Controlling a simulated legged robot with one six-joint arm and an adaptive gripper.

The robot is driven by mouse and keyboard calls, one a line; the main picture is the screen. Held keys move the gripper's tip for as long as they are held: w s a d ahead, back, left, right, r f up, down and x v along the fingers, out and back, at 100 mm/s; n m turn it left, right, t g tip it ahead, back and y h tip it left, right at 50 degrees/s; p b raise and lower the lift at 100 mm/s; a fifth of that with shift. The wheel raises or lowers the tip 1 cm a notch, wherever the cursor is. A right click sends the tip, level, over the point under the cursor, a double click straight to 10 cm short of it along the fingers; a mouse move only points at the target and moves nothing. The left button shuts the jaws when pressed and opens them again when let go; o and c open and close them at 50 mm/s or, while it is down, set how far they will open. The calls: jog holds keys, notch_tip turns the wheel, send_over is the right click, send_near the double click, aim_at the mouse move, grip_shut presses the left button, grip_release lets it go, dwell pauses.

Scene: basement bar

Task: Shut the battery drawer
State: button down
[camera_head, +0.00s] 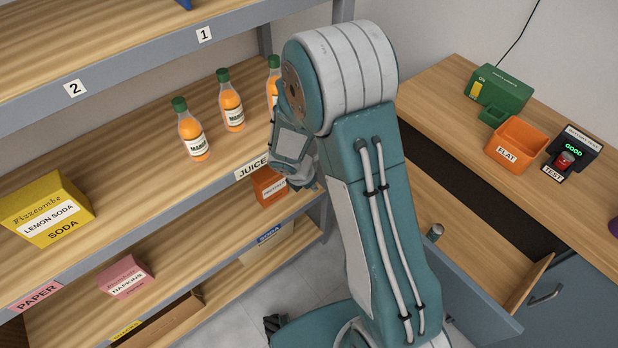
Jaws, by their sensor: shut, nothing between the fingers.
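The drawer (482,245) stands pulled out from the counter on the right, with its pale wooden inside showing. Its blue-grey front panel (478,308) faces the lower left, partly hidden behind my arm. A short grey cylinder (435,232) shows in the drawer area beside my arm; I cannot tell what it is. My gripper (306,184) is at the shelf side, left of my upright arm and well away from the drawer. It is small and partly hidden by my wrist, shut and empty, in front of an orange box near the JUICE label.
On the counter (443,98) stand a green charger (499,90), an orange FLAT bin (516,145) and a tester (574,147) reading GOOD with a red item in it. Shelves at left hold orange bottles (191,133), a yellow soda box (47,208) and pink napkins (126,277).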

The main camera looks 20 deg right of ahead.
jog(key=d, duration=0.1)
jog(key=w+d+f, duration=0.1)
jog(key=d, duration=0.1)
jog(key=w+d+f, duration=0.1)
jog(key=shift+d, duration=0.25)
jog(key=shift+a, duration=0.15)
